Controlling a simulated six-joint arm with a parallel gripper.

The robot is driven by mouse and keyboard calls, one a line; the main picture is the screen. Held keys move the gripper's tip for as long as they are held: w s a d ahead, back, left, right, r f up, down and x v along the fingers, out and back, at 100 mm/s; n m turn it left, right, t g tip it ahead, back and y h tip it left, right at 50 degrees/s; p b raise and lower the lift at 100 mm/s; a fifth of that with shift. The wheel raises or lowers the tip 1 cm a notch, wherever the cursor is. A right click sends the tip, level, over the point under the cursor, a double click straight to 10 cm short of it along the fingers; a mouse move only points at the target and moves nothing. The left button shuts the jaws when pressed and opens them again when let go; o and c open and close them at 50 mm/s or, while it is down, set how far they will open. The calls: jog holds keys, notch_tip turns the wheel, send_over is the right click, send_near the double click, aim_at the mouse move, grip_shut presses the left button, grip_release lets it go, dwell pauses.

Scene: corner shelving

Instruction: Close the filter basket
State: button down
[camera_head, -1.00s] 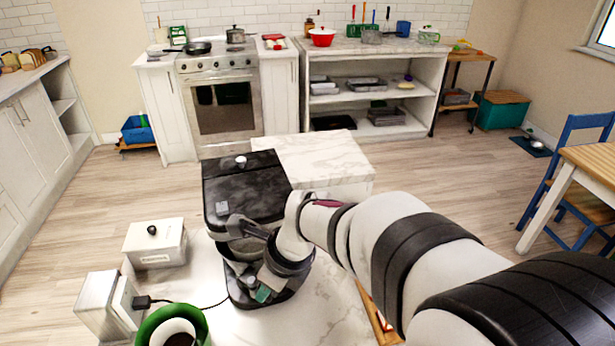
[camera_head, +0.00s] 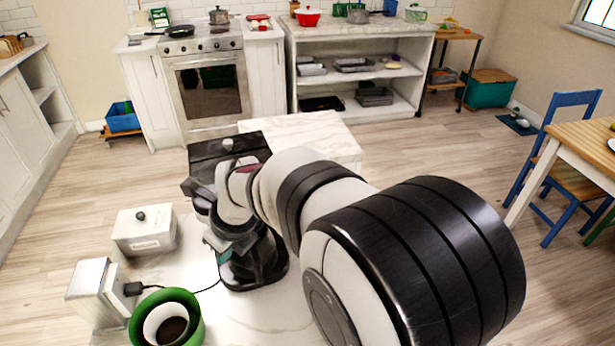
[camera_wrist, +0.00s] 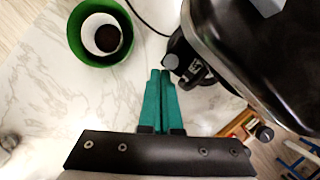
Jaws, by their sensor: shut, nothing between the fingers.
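The black coffee machine (camera_head: 232,147) stands on the marble counter, with my arm across its front. In the wrist view its glossy dark body (camera_wrist: 262,62) fills the upper right. I cannot clearly make out the filter basket in the head view, where my wrist covers the machine's middle. In the wrist view a black part with a round knob (camera_wrist: 190,62) sits at the machine's near side; I cannot tell whether it is the basket. My gripper (camera_wrist: 160,75) has teal fingers, shut and empty, just left of that part. I cannot tell if they touch it.
A green pot (camera_head: 190,334) with a white cup of dark contents stands left of the machine. A white lidded box (camera_head: 145,236) and a grey-white appliance (camera_head: 92,286) with a cord are nearby.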

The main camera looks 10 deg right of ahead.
jog(key=shift+w+a, duration=0.35)
jog(key=shift+w, duration=0.3)
jog(key=shift+w+a, duration=0.1)
jog(key=shift+w, duration=0.05)
dwell(0.4)
jog(key=s+d+r, duration=0.3)
jog(key=s+r, duration=0.5)
jog(key=r, duration=0.1)
jog(key=s+d+f+n+g, duration=0.1)
jog(key=s+d+f+n, duration=0.2)
jog(key=s+n, duration=0.7)
jog(key=s+d+f+n+g+h, duration=0.1)
jog(key=s+d+f+n, duration=0.3)
jog(key=s+n, duration=0.6)
jog(key=shift+s+d+n+g, duration=0.25)
jog(key=shift+d+n+g, duration=0.45)
jog(key=shift+d+n, duration=0.4)
